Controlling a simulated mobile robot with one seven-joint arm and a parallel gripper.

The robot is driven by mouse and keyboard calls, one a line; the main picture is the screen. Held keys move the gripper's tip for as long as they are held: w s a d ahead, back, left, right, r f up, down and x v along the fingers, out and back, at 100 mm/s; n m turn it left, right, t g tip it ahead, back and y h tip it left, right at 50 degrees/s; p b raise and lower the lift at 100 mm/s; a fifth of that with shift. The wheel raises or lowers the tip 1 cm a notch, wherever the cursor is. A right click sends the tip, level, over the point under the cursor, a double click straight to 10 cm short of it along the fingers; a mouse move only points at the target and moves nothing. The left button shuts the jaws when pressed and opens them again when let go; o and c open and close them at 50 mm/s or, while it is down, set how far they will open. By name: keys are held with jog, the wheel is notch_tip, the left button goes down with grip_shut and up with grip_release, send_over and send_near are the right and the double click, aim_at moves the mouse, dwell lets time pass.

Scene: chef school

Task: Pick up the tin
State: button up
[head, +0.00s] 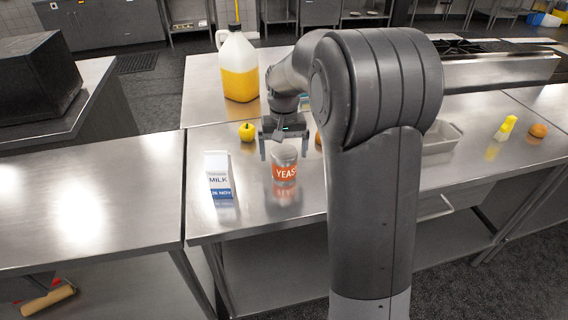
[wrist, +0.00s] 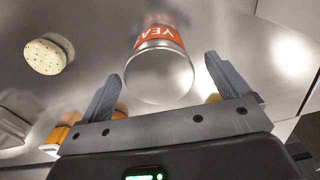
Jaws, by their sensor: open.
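The tin (head: 285,168), silver with an orange "YEAST" label, stands upright on the steel counter. My gripper (head: 284,150) is open and above the tin, its fingers to either side of the tin's top in the head view. In the wrist view the tin (wrist: 160,62) shows lid end toward the camera, in line with the gap between the fingertips (wrist: 162,68). No finger visibly touches it. I cannot tell how far down the fingers reach beside it.
A milk carton (head: 218,176) stands left of the tin. A yellow fruit (head: 247,132) and a large juice jug (head: 239,68) are behind. A metal tray (head: 441,138) lies right of my arm. A speckled round item (wrist: 46,56) shows in the wrist view.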

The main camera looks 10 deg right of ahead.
notch_tip(320, 180, down, 6)
jog(key=shift+w+d+r, duration=0.1)
jog(key=shift+w+r, duration=0.05)
dwell(0.3)
jog(key=c, duration=1.2)
jog(key=shift+c, duration=0.2)
